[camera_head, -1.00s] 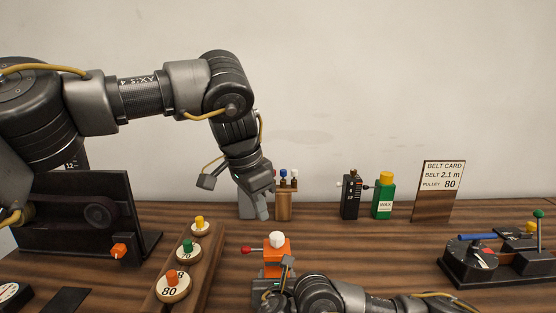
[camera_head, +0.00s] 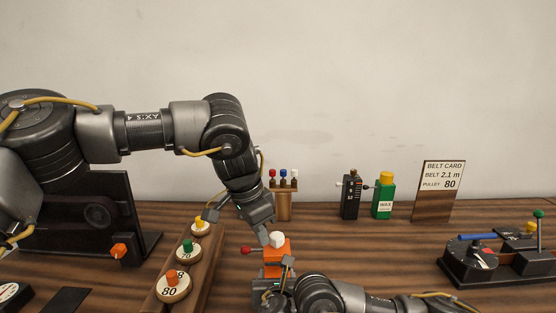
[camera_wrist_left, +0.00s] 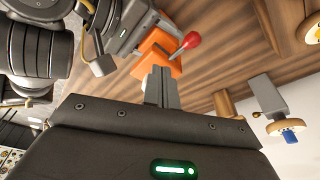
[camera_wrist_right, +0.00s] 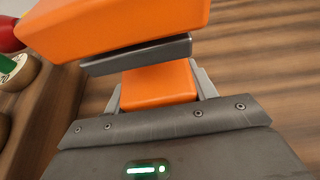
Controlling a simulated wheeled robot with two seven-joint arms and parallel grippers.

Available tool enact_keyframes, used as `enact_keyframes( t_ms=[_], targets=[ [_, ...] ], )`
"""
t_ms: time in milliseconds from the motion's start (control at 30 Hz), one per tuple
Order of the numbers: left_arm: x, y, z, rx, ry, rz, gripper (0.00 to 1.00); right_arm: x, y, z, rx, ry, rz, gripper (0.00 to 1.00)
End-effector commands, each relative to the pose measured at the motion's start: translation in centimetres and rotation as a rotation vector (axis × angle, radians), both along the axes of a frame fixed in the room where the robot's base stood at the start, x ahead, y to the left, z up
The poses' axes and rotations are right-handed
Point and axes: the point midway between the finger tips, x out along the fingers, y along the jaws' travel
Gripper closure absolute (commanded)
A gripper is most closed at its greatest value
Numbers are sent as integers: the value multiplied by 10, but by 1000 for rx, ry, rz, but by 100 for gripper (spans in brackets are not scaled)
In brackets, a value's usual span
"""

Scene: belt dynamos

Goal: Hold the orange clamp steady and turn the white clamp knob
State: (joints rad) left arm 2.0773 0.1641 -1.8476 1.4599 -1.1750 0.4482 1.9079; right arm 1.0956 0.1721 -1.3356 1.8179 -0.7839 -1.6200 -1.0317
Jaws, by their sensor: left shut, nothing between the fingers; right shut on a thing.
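The orange clamp (camera_head: 277,254) stands upright near the front middle of the table. Its white knob (camera_head: 277,240) is on top and a red-tipped lever (camera_head: 247,250) sticks out to the left. My right gripper (camera_head: 272,284) is shut on the lower orange part of the clamp, which shows between its fingers in the right wrist view (camera_wrist_right: 158,84). My left gripper (camera_head: 264,238) is shut and empty, pointing down just beside the white knob; I cannot tell if it touches.
A wooden rack with numbered pulleys (camera_head: 172,288) runs to the left of the clamp. Behind stand a small wooden tool stand (camera_head: 284,206), a black box (camera_head: 350,197), a green bottle (camera_head: 383,199) and a belt card (camera_head: 437,190).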

Motion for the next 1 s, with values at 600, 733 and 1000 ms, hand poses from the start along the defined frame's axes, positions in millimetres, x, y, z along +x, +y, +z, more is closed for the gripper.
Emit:
enact_keyframes(
  t_ms=[600,733,1000],
  targets=[
    [2,-5,0,1,0,0,100,0,0,0,0,1,-1,96],
    [3,-7,0,0,0,0,100,0,0,0,0,1,0,96],
    [4,-9,0,-4,-2,-2,100,-1,1,0,-2,0,3,96]
  ],
)
